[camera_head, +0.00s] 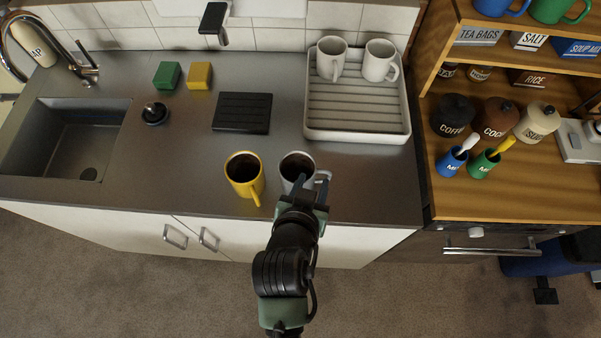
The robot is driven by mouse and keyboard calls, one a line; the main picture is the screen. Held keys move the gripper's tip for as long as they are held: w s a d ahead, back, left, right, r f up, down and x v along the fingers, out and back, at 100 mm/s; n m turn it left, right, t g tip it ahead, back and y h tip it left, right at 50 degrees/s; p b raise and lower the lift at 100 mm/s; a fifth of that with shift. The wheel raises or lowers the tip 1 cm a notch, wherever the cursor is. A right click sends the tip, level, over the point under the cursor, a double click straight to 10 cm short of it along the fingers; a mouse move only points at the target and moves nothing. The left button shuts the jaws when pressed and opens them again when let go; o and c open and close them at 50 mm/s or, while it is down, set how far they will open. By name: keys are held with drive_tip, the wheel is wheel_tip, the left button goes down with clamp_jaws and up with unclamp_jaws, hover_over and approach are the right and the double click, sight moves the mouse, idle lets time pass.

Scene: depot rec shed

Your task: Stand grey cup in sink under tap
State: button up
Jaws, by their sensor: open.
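The grey cup (297,164) stands upright on the steel counter near its front edge, with dark contents or a dark inside. My gripper (309,182) is open at the near right side of the grey cup, by its handle; whether a finger touches it I cannot tell. My arm hides the cup's lower part. The sink (104,113) is an empty rectangular basin at the left of the counter, with a drain in its floor. The tap (84,66) stands behind the sink, its curved spout reaching to the left edge of the view.
A yellow cup (244,175) stands close left of the grey cup. A black plug (155,113), green sponge (167,75), yellow sponge (200,76) and black ridged mat (242,113) lie towards the sink. A draining tray (357,128) holds two white mugs (331,58).

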sight(315, 171)
drive_tip(key=shift+a+p+x, duration=0.15)
drive_tip(key=shift+p+x, duration=0.15)
drive_tip(key=shift+x, duration=0.95)
drive_tip(key=shift+a+p+x, duration=0.1)
drive_tip(key=shift+p+x, duration=0.15)
drive_tip(key=shift+x, duration=0.95)
drive_tip(key=shift+f, duration=0.15)
clamp_jaws()
